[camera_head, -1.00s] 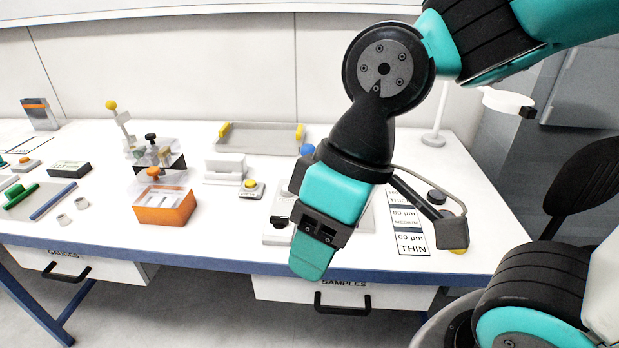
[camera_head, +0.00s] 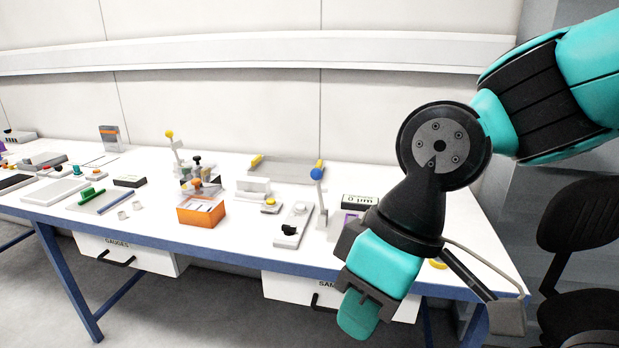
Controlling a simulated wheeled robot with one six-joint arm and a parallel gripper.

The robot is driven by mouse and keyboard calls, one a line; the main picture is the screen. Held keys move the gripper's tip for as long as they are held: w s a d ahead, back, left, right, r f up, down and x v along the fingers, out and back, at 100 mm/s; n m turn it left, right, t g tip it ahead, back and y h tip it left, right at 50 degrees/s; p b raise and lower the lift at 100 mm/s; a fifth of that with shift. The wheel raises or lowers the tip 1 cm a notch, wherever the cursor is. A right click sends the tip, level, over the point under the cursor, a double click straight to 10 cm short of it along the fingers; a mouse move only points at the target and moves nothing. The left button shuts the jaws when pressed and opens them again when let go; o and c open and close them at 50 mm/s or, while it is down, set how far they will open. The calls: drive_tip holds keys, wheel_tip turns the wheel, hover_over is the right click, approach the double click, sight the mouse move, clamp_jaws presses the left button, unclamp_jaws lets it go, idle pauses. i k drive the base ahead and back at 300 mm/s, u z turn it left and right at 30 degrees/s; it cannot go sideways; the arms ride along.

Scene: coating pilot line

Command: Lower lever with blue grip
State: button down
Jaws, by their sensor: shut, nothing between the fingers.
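The lever with the blue grip (camera_head: 317,173) stands nearly upright at the right part of the bench. Its blue ball tops a pale shaft, and its foot is on the white bench top. My gripper (camera_head: 358,316) is to the right of the lever and lower in the picture, in front of the bench's front edge. It points down, with its fingers shut and empty. It is apart from the lever in the picture; the depth gap is hard to judge.
A similar lever with a yellow grip (camera_head: 169,134) stands farther left behind an orange box (camera_head: 201,213). A pale plate with a black knob (camera_head: 289,230) lies just left of the blue-grip lever. A black labelled block (camera_head: 358,201) is to its right. A chair (camera_head: 583,230) stands far right.

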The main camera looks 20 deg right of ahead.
sight(316, 174)
drive_tip(key=u, duration=0.5)
drive_tip(key=i, duration=1.2)
drive_tip(key=z, duration=0.5)
